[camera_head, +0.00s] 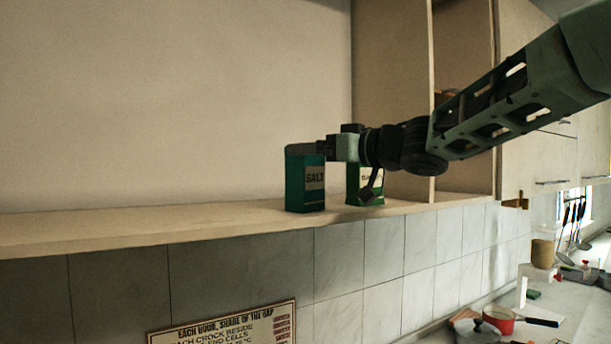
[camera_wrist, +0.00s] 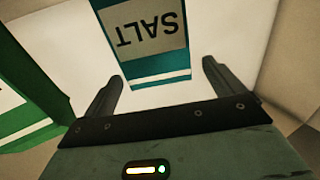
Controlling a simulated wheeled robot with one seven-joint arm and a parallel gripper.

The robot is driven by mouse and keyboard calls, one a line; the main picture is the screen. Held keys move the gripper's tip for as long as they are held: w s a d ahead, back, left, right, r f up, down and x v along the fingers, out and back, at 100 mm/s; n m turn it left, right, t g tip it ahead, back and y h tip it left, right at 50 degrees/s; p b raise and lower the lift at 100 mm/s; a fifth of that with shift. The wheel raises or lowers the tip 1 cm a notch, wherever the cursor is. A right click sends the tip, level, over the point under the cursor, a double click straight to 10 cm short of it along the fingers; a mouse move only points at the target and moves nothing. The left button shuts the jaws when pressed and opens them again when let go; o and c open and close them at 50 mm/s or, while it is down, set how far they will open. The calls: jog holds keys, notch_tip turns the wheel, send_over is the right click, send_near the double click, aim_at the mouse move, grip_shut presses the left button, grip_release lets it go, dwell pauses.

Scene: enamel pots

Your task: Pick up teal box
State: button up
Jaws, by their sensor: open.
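The teal box (camera_head: 304,185), labelled SALT, stands upright near the front edge of the wooden shelf in the head view. My gripper (camera_head: 320,150) is at its upper right side, coming from the right. In the wrist view the teal box (camera_wrist: 148,42) appears upside down, beyond and roughly between the two spread fingers of my gripper (camera_wrist: 162,72). The fingers are open, and I cannot tell from these views whether either touches the box.
A green box (camera_head: 366,190) stands just right of the teal box, partly behind my arm; it also shows at the left of the wrist view (camera_wrist: 25,95). The wooden shelf (camera_head: 150,225) is clear to the left. A cabinet partition (camera_head: 395,90) rises at right.

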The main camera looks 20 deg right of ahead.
jog(key=p+x, duration=0.2)
jog(key=x, duration=0.3)
jog(key=c, duration=1.7)
